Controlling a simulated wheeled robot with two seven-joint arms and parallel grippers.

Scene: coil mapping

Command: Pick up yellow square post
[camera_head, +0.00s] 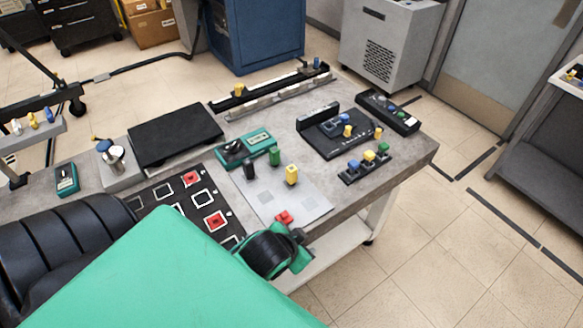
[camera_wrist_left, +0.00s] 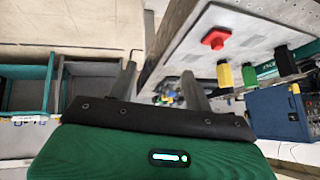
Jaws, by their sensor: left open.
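The yellow square post (camera_head: 291,175) stands upright on a light grey plate (camera_head: 313,203) on the table. It also shows in the left wrist view (camera_wrist_left: 224,75), right of my fingers. A red post (camera_head: 284,217) is nearer the plate's front edge. A green post (camera_head: 274,155) and a black post (camera_head: 249,169) stand behind and left of the yellow one. My left gripper (camera_head: 301,257) is at the table's front edge, nearer than the red post; its fingers are hard to make out there. In the left wrist view the left gripper (camera_wrist_left: 160,75) is open and empty, apart from the posts.
A black mat with red and white squares (camera_head: 157,194) lies left of the plate. A green device (camera_head: 243,148) sits behind the posts. A black board (camera_head: 326,136) and a block of coloured pegs (camera_head: 366,166) are to the right.

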